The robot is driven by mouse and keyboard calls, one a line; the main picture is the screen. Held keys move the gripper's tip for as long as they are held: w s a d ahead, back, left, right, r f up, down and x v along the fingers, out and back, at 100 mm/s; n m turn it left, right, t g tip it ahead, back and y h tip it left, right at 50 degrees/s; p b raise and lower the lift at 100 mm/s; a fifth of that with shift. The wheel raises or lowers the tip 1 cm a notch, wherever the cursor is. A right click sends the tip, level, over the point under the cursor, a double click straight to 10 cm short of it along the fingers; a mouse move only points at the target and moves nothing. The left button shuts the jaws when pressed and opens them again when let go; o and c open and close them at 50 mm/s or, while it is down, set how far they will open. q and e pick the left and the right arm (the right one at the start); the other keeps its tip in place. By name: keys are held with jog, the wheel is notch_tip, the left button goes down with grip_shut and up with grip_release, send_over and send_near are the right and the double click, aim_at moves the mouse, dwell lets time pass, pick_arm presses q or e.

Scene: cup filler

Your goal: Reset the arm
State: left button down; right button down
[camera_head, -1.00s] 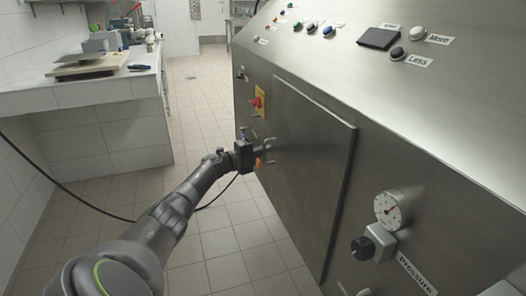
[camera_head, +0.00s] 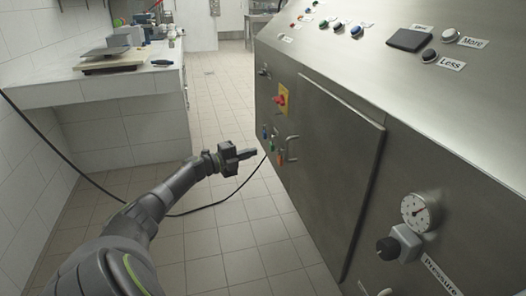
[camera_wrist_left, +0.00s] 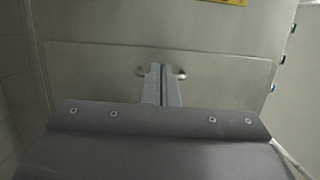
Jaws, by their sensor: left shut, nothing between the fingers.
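My left gripper (camera_head: 248,155) is shut and empty in the head view, in front of the steel machine's lower left part and apart from it. Its arm comes in from the lower left. The wrist view shows the two closed fingers (camera_wrist_left: 161,88) pointing at the machine's panel door, with the door handle (camera_wrist_left: 180,73) partly hidden behind the fingertips. In the head view the handle (camera_head: 292,147) is just right of the gripper. My right gripper is in no frame.
The steel machine (camera_head: 330,130) fills the right, with a red and yellow switch (camera_head: 282,98), a pressure gauge (camera_head: 418,210) and a black knob (camera_head: 388,248). A tiled counter (camera_head: 120,95) stands at the left. A black cable (camera_head: 85,178) runs behind the arm.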

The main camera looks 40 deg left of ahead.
pick_arm(q)
jog(key=shift+s+a, duration=0.2)
jog(key=shift+s, duration=0.2)
